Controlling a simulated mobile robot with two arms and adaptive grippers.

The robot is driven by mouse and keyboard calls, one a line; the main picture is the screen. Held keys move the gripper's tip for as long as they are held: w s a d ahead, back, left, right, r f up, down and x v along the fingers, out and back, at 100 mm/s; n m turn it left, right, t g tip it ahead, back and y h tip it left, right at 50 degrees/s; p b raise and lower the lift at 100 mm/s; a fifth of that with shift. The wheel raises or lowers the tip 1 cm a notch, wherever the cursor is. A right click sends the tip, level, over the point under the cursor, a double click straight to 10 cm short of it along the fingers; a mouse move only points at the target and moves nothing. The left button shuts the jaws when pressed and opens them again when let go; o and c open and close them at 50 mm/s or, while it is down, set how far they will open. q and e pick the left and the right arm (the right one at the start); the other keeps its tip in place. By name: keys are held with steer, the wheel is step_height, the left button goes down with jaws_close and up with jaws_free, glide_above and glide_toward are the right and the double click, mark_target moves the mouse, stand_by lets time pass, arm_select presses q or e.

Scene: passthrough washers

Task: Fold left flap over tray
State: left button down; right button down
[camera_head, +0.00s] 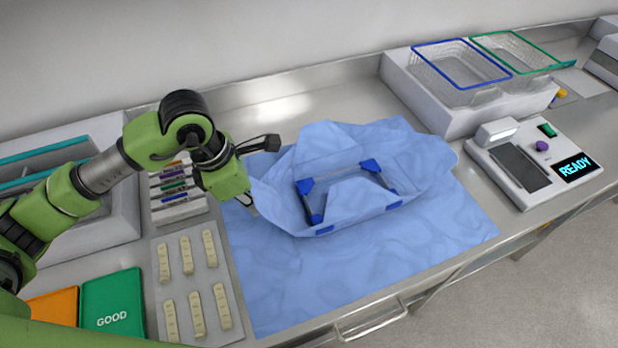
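A blue wrap sheet (365,260) lies spread on the steel counter. A tray with dark blue corners (312,203) sits in its middle, with part of its inside covered by blue cloth. The left flap (277,198) is crumpled and rises along the tray's left side. My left gripper (249,208) comes in from the left and is low at the flap's outer left edge. Its fingertips are small and partly hidden, so I cannot tell whether they pinch the cloth. My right gripper is not in view.
A rack of pens (178,190) and a grey tray of pale strips (214,262) stand left of the sheet. A green GOOD mat (113,290) lies front left. Wire baskets (460,65) stand back right, near a device reading READY (576,167).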

arm_select(q)
steer(key=shift+w+d+r, duration=0.1)
steer(key=shift+w+d, duration=0.05)
steer(key=shift+d, duration=0.55)
steer(key=shift+w+d+r, duration=0.15)
steer(key=shift+d, duration=0.5)
steer(key=shift+w+d+r, duration=0.1)
steer(key=shift+w+d, duration=0.05)
steer(key=shift+d, duration=0.55)
steer(key=shift+w+d, duration=0.6)
steer(key=shift+w, duration=0.05)
steer(key=shift+w+d, duration=0.2)
steer(key=shift+w, duration=0.1)
steer(key=shift+a+r, duration=0.1)
steer(key=shift+r, duration=0.25)
steer(key=r, duration=0.1)
steer(key=s+a+r+p, duration=0.1)
steer(key=r, duration=0.1)
steer(key=shift+a, duration=0.3)
steer(key=shift+p+v, duration=0.5)
steer(key=shift+v, duration=0.55)
steer(key=shift+s+a+r, duration=0.1)
steer(key=shift+a+r, duration=0.1)
steer(key=shift+r, duration=0.1)
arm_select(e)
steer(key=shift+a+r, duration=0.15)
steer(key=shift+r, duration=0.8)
